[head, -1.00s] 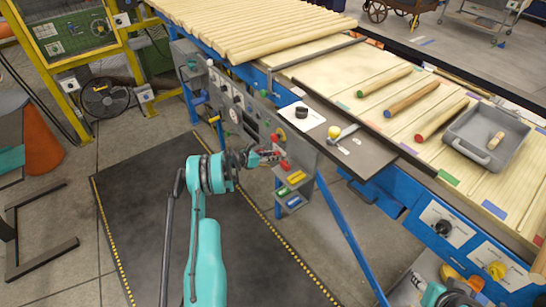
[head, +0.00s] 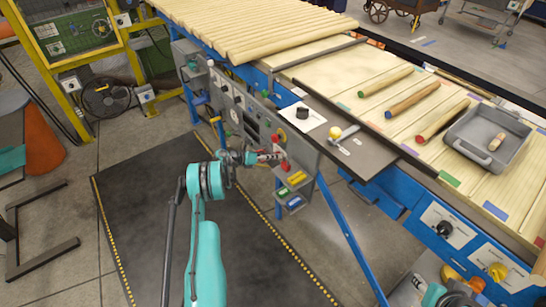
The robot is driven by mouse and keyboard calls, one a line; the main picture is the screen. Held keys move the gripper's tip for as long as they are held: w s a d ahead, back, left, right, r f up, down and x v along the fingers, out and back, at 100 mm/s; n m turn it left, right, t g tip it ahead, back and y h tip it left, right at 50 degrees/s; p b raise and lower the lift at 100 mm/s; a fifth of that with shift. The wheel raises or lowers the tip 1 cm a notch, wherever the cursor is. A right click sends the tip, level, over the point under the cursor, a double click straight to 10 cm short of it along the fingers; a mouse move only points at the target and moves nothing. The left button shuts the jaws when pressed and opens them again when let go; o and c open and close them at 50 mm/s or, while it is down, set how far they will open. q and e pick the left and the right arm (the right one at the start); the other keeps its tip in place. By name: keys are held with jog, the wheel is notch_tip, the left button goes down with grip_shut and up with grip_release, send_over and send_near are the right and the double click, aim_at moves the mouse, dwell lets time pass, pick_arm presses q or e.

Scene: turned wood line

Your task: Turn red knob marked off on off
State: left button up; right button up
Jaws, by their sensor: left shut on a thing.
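The grey control panel (head: 232,97) stands on the side of the blue-framed wood line. My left gripper (head: 281,158) is at the panel's lower right part, its fingers closed at a small red knob (head: 285,166). The fingers cover part of the knob, and its marking is too small to read. Another red control (head: 276,137) sits just above the gripper. My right gripper (head: 458,299) is partly in view at the bottom right edge, away from the panel; its fingers are not clear.
A dark shelf (head: 352,152) with a white plate, black knob and hammer-like tool lies above right. A grey tray (head: 487,138) stands on the slatted table. The dark floor mat is clear.

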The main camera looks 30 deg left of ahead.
pick_arm(q)
jog(key=shift+r, duration=0.1)
jog(key=o, duration=1.2)
jog(key=shift+c, duration=0.2)
jog(key=v, duration=1.1)
jog(key=shift+s+a, duration=0.2)
jog(key=shift+s, duration=0.15)
